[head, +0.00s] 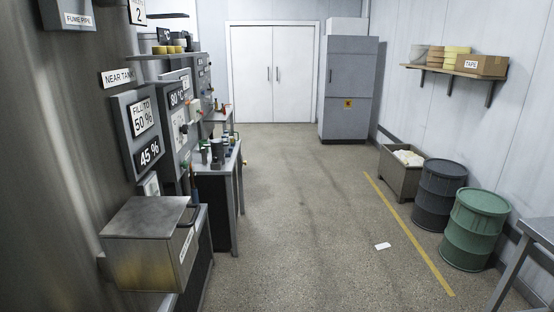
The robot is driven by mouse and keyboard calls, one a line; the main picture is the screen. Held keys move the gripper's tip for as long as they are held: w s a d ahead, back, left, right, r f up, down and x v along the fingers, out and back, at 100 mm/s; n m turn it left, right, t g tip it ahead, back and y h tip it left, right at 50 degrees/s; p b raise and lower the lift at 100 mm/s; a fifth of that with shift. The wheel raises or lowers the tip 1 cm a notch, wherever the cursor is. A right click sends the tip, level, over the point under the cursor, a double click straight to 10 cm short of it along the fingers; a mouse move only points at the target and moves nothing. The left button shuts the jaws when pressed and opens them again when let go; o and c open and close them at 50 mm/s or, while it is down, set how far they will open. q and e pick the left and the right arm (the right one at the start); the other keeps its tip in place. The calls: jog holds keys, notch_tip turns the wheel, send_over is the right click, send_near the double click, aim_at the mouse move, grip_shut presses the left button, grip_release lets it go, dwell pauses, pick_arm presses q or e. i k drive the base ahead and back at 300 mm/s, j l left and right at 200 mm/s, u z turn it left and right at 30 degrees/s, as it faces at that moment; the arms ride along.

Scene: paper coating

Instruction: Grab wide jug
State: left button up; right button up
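I cannot clearly make out a wide jug. Several small vessels stand on a narrow bench (224,166) at the left, along the machine row. A grey cylindrical vessel (217,152) is among them, but it is too small to tell whether it is the wide jug. Neither of my grippers shows in the head view.
A steel box (150,240) with a dark handle juts out at the near left. Grey cabinet (348,90), crate (402,178), dark drum (442,195) and green drum (474,230) line the right.

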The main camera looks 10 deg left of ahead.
aim_at(231, 133)
jog(key=i+u, duration=0.2)
jog(key=i, duration=4.6)
